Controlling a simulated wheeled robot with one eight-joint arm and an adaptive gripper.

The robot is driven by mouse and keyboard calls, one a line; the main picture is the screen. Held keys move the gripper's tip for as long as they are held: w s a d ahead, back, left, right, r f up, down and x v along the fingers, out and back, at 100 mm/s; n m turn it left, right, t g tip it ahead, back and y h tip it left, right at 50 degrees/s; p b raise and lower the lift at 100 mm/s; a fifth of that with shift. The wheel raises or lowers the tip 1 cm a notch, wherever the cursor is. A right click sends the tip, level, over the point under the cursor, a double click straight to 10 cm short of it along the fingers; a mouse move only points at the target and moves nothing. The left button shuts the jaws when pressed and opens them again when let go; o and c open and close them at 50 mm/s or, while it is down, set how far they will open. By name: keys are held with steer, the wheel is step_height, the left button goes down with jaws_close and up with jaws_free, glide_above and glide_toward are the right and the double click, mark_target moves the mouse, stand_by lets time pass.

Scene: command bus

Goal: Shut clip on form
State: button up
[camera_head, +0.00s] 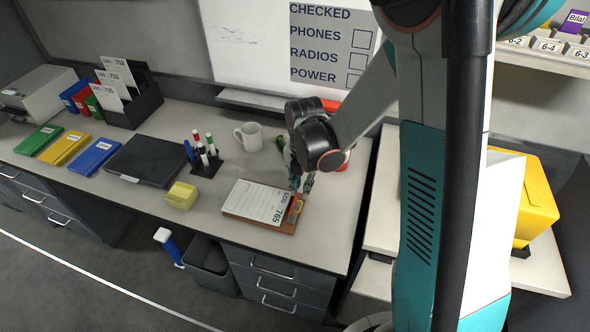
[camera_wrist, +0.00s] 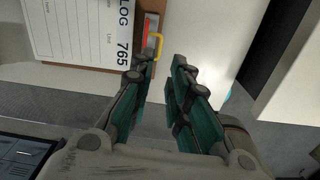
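A brown clipboard (camera_head: 236,214) lies on the desk with a white form (camera_head: 258,202) marked LOG 765 on it. The clipboard (camera_wrist: 100,66) and form (camera_wrist: 78,30) also show in the wrist view. A red clip (camera_head: 295,209) sits at the clipboard's right end, beside the form's printed label. The left fingertip is close to the lever; contact is unclear.
A yellow block (camera_head: 181,195), a pen holder (camera_head: 208,163) and a white mug (camera_head: 249,136) stand left of and behind the clipboard. A black folder (camera_head: 147,159) lies further left. Bare desk (camera_head: 332,215) lies to the right. Drawers (camera_head: 283,277) are below the front edge.

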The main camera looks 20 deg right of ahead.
steer(key=shift+w+f+n, duration=0.1)
steer(key=shift+f+n, duration=0.3)
steer(key=shift+f, duration=0.05)
steer(key=shift+f+b, duration=2.55)
steer(key=shift+f, duration=0.9)
steer(key=shift+s+f+b, duration=0.35)
steer(key=shift+f+b, duration=0.2)
steer(key=shift+b, duration=0.1)
steer(key=shift+d+f, duration=0.1)
jaws_close()
steer(key=shift+w, duration=0.15)
steer(key=shift+w+a+r, duration=0.35)
steer(key=shift+a, duration=0.15)
